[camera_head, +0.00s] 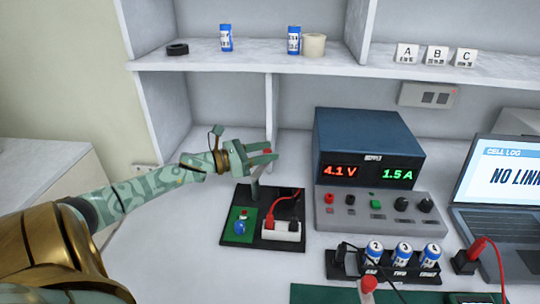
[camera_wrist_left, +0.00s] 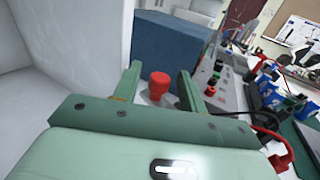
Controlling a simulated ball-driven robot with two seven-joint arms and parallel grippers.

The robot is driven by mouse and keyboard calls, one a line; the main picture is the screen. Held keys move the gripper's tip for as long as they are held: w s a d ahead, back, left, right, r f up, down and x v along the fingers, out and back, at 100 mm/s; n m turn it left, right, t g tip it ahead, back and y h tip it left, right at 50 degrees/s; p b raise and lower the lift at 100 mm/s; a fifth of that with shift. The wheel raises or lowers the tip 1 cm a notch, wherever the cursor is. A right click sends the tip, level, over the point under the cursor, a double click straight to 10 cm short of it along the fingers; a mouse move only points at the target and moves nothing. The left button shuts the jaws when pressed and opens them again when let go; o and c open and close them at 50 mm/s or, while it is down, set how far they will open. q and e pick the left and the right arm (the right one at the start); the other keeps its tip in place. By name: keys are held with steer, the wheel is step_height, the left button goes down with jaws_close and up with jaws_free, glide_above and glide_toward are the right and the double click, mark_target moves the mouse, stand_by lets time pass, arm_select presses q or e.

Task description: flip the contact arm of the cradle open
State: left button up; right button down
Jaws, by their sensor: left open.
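The cradle (camera_head: 262,236) is a black base on the bench, with a green pad holding a blue part and a white block with a red lead. A grey contact arm (camera_head: 254,192) stands up from its back, its upper part hidden by my gripper. A red knob (camera_head: 267,151) shows at the fingers; in the left wrist view the red knob (camera_wrist_left: 158,86) sits between the two fingers. My left gripper (camera_head: 270,154) is open around the knob; I cannot tell whether a finger touches it. My right gripper is not in view.
A blue power supply (camera_head: 366,150) reading 4.1 V and 1.5 A stands right of the cradle, behind a grey control panel (camera_head: 376,211). A black holder (camera_head: 385,268) with numbered cells and a laptop (camera_head: 500,215) lie further right. A shelf (camera_head: 240,58) runs above. Bench left of the cradle is clear.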

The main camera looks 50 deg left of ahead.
arm_select(q)
steer(key=shift+w+d, duration=0.2)
steer(key=shift+w, duration=0.25)
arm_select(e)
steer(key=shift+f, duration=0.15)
arm_select(q)
jaws_close()
steer(key=shift+s+a+r+p, duration=0.1)
steer(key=shift+r+p, duration=0.15)
steer(key=shift+p, duration=0.15)
steer(key=p, duration=0.1)
steer(key=n+y, duration=0.1)
steer(key=y+p, duration=0.1)
steer(key=shift+s+a+r+n+t+p, duration=0.25)
steer(key=shift+a+n+t+p, duration=0.1)
steer(key=shift+a+n+t, duration=0.05)
steer(key=shift+s+a+f+n+y+p, duration=0.15)
steer(key=shift+a+f+n+y, duration=0.1)
steer(key=shift+y, duration=0.3)
steer(key=shift+w+a+f+n+y+p, duration=0.15)
steer(key=shift+f+n+y, duration=0.1)
steer(key=shift+y, duration=0.3)
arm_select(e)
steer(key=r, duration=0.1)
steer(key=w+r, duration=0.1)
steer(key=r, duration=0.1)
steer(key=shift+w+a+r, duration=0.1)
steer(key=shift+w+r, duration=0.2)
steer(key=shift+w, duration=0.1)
